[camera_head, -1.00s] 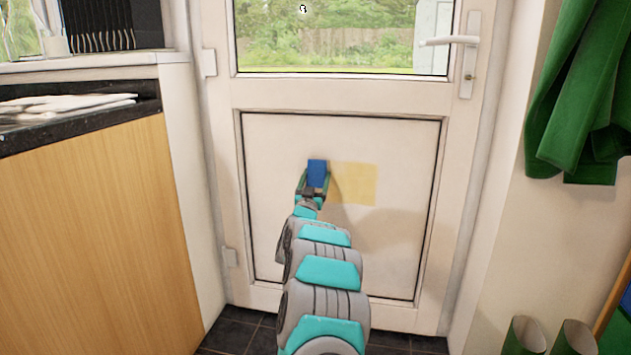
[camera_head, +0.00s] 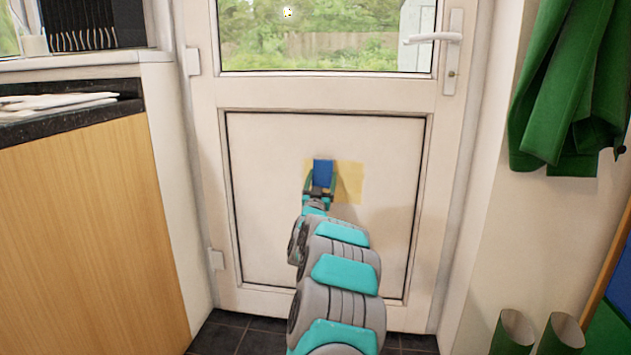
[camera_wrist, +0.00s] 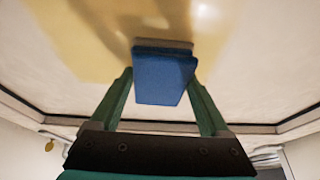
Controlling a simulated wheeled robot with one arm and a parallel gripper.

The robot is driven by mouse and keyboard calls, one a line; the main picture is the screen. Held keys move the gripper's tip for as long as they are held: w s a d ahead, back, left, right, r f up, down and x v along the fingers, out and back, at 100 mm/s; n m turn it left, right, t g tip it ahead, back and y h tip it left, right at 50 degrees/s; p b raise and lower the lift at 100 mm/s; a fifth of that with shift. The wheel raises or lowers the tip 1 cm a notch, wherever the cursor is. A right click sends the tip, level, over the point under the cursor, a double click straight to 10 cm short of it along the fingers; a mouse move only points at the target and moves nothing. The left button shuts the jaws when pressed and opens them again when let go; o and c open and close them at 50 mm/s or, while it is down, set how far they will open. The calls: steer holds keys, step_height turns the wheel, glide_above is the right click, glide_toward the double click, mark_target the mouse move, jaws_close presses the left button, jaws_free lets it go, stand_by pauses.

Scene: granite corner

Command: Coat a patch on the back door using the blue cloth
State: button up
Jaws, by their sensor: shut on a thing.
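The white back door (camera_head: 270,240) stands shut ahead, with a window above and a framed lower panel. A pale yellow patch (camera_head: 349,184) shows on that panel, and also fills the upper left of the wrist view (camera_wrist: 75,45). My gripper (camera_head: 319,190) is shut on the blue cloth (camera_head: 323,172), which looks like a folded block. In the wrist view the cloth (camera_wrist: 160,80) sits between the green fingers, its far edge at or very near the panel. In the head view the cloth overlaps the left part of the patch. My arm hides the panel below.
A wooden cabinet with a dark worktop (camera_head: 70,125) stands at the left. The white door handle (camera_head: 435,38) is at the upper right. Green fabric (camera_head: 570,100) hangs on the right wall, above green boot tops (camera_head: 513,330). Dark floor tiles lie below.

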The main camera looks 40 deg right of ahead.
mark_target(363, 172)
steer(key=shift+s+d+b, duration=0.8)
steer(key=shift+s+d, duration=0.6)
steer(key=shift+s, duration=0.3)
steer(key=shift+s+d+b, duration=0.75)
steer(key=shift+s+d, duration=0.65)
steer(key=shift+s, duration=0.25)
steer(key=shift+s+d+b, duration=0.8)
steer(key=shift+s+d, duration=0.5)
steer(key=shift+s, duration=0.05)
steer(key=s+a, duration=0.4)
steer(key=shift+a, duration=0.3)
steer(key=shift+a, duration=0.1)
steer(key=shift+s+a, duration=0.95)
steer(key=shift+a, duration=0.1)
